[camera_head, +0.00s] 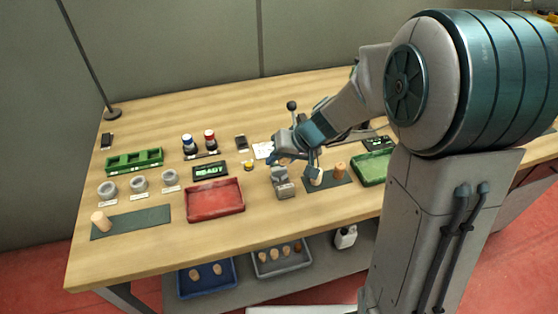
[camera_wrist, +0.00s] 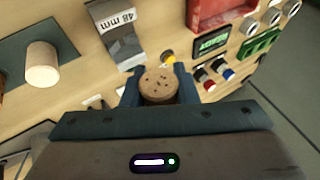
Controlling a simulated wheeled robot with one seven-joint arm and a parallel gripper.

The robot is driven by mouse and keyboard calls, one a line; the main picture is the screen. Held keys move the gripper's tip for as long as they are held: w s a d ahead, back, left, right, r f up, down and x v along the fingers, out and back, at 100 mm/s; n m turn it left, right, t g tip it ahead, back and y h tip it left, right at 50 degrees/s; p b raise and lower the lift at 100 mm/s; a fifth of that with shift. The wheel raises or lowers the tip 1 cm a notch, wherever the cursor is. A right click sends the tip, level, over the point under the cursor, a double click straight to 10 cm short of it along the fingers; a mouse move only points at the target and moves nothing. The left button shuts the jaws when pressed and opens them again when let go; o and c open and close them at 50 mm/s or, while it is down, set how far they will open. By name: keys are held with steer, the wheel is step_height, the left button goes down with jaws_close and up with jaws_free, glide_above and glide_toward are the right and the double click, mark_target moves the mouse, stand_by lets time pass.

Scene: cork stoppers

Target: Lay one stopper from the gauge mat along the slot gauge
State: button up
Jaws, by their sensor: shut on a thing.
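My gripper (camera_wrist: 158,73) is shut on a speckled tan stopper (camera_wrist: 160,86), seen end-on between the fingers in the wrist view. In the head view my gripper (camera_head: 277,158) is beside and behind the grey slot gauge (camera_head: 284,189); the held stopper cannot be made out there. The gauge, marked 48 mm, also shows in the wrist view (camera_wrist: 118,32), just beyond the fingers. The dark green gauge mat (camera_head: 331,184) lies right of the gauge. A pale stopper (camera_head: 316,178) and a browner one (camera_head: 340,169) stand on it.
A red tray (camera_head: 215,203) is left of the gauge, a green tray (camera_head: 374,170) right of the mat. A READY display (camera_head: 210,170) and yellow button (camera_head: 249,165) are close by. Another mat (camera_head: 150,219) with a stopper (camera_head: 101,220) lies far left.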

mark_target(274, 181)
steer(key=shift+w+f, duration=0.15)
steer(key=shift+f, duration=0.25)
steer(key=shift+a+f+b, duration=0.1)
steer(key=shift+f+b, duration=2)
steer(key=shift+f, duration=0.8)
steer(key=shift+b, duration=0.35)
steer(key=shift+f, duration=0.2)
steer(key=o, duration=1)
steer(key=shift+s, duration=0.2)
